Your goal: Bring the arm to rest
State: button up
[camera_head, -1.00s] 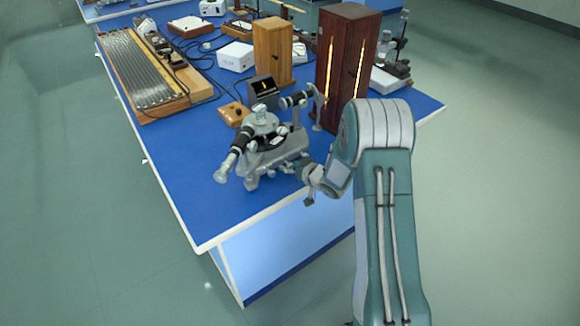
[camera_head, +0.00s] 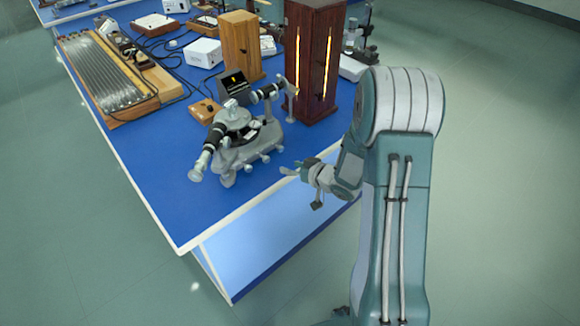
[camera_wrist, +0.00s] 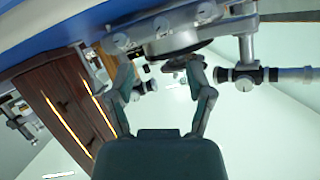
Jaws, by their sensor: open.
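My gripper (camera_head: 291,169) is at the front edge of the blue bench, to the right of a grey spectrometer (camera_head: 243,143) and apart from it. In the wrist view my gripper (camera_wrist: 160,68) has its two fingers spread with nothing held between them. The spectrometer (camera_wrist: 172,42) appears beyond the fingertips there, with its telescope tube to the right. In the head view my arm is bent, and its large elbow joint stands to the right of the bench.
The blue bench (camera_head: 180,205) carries a tall dark wooden box (camera_head: 312,60) with glowing slits, a lighter wooden box (camera_head: 237,45), a small black display (camera_head: 233,86) and a long ribbed board (camera_head: 100,72). Open floor (camera_head: 490,180) lies to the right.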

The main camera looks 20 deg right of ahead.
jog(key=s+d+r+m+g+h, duration=0.1)
jog(key=s+r+h, duration=0.25)
jog(key=r, duration=0.55)
jog(key=s+d+r+m+g+h, duration=0.1)
jog(key=s+r+h, duration=0.3)
jog(key=r, duration=0.5)
jog(key=s+a+r+g, duration=0.2)
jog(key=s+a, duration=0.1)
jog(key=s, duration=0.8)
jog(key=s+a+r+g, duration=0.2)
jog(key=s+a, duration=0.2)
jog(key=s, duration=0.7)
jog(key=shift+a+r+m+y, duration=0.15)
jog(key=shift+r+m+y, duration=0.2)
jog(key=shift+r+m, duration=0.05)
jog(key=shift+w, duration=0.1)
